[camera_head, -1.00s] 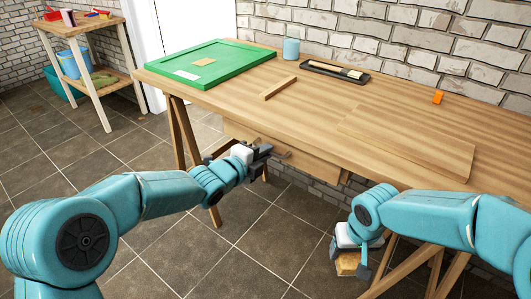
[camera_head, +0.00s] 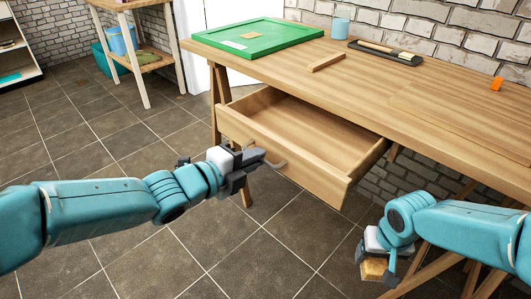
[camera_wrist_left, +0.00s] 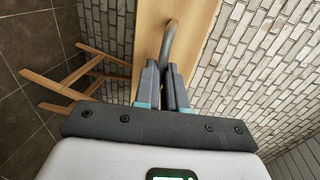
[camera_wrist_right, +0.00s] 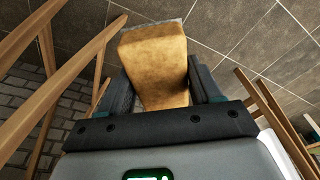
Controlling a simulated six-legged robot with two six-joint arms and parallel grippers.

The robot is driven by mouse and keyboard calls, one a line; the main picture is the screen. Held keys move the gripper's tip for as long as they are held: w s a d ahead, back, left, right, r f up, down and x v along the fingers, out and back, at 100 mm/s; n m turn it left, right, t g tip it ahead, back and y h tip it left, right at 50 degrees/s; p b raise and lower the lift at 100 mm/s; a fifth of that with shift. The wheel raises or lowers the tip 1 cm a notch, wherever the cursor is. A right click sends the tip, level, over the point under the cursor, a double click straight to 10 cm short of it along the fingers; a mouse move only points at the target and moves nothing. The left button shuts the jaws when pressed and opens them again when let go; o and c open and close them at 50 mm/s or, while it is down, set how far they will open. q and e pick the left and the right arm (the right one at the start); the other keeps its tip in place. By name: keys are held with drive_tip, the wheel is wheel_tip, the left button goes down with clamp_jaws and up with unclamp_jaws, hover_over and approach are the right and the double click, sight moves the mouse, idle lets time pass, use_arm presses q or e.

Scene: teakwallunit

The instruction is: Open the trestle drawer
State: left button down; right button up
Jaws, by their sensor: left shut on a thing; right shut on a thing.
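The trestle drawer (camera_head: 300,148) is a light wooden drawer under the tabletop, standing far out of its opening; its inside looks empty. My left gripper (camera_head: 258,158) is at the drawer front, shut on the grey bow handle (camera_head: 277,164). In the left wrist view the handle (camera_wrist_left: 170,42) runs between the fingers (camera_wrist_left: 168,72), with the wooden front behind it. My right gripper (camera_head: 374,262) is low at the right, shut on a tan block (camera_head: 373,269). The block (camera_wrist_right: 158,66) also shows between the fingers in the right wrist view.
The wooden trestle table (camera_head: 420,108) carries a green board (camera_head: 252,38), a wooden strip (camera_head: 326,62), a dark tray (camera_head: 386,52), a blue cup (camera_head: 340,27) and an orange item (camera_head: 496,83). Trestle legs (camera_head: 428,272) stand near my right gripper. The floor before the drawer is clear.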

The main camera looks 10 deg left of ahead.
use_arm(q)
drive_tip(key=shift+s, duration=0.2)
drive_tip(key=shift+a, duration=0.1)
drive_tip(key=c, duration=1.2)
unclamp_jaws()
